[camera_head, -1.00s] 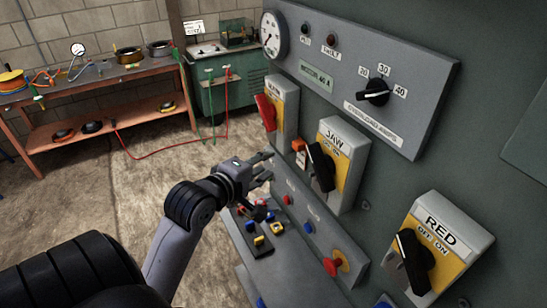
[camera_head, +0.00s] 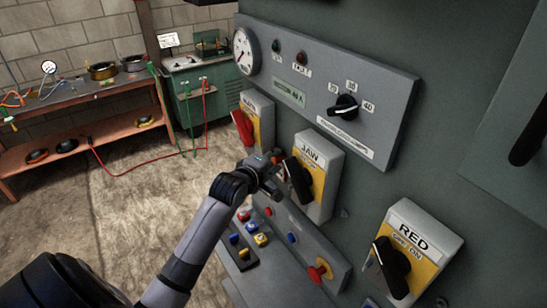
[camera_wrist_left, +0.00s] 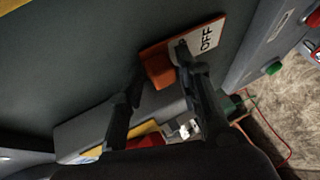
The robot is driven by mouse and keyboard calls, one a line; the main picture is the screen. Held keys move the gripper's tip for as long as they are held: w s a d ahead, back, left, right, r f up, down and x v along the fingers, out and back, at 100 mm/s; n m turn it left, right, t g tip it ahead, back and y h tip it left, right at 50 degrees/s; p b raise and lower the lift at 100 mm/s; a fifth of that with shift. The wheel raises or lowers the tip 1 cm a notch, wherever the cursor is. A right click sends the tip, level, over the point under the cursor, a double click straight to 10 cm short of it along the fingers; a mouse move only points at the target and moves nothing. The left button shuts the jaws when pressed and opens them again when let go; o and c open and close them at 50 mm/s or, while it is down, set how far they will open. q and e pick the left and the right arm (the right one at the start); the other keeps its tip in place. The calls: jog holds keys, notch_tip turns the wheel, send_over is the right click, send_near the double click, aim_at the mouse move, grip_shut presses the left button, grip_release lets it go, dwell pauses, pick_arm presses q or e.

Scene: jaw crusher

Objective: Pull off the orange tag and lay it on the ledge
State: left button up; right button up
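The orange tag (camera_wrist_left: 160,66), with a white part reading OFF, hangs at the grey panel in the left wrist view. In the head view it is almost wholly hidden behind my left gripper (camera_head: 272,174), beside the JAW switch (camera_head: 318,173). In the left wrist view my left gripper (camera_wrist_left: 158,78) has its two fingers apart, with the tag's orange part between and just beyond the tips. One fingertip overlaps the tag; I cannot tell if it touches. A grey ledge (camera_head: 238,278) juts out below the switches. My right gripper is not in view.
Several small red, blue and yellow items (camera_head: 252,233) lie on the ledge. A gauge panel (camera_head: 390,90) is above. A workbench (camera_head: 90,105) stands behind open floor.

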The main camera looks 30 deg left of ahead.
pick_arm(q)
jog(key=shift+w+f, duration=0.1)
jog(key=shift+w, duration=0.1)
jog(key=shift+c, duration=0.3)
jog(key=c, duration=0.7)
jog(key=shift+s+a, duration=0.35)
jog(key=shift+s, duration=0.45)
jog(key=shift+s+a, duration=0.3)
jog(key=shift+s, duration=0.5)
jog(key=shift+s+a, duration=0.35)
jog(key=shift+s, duration=0.45)
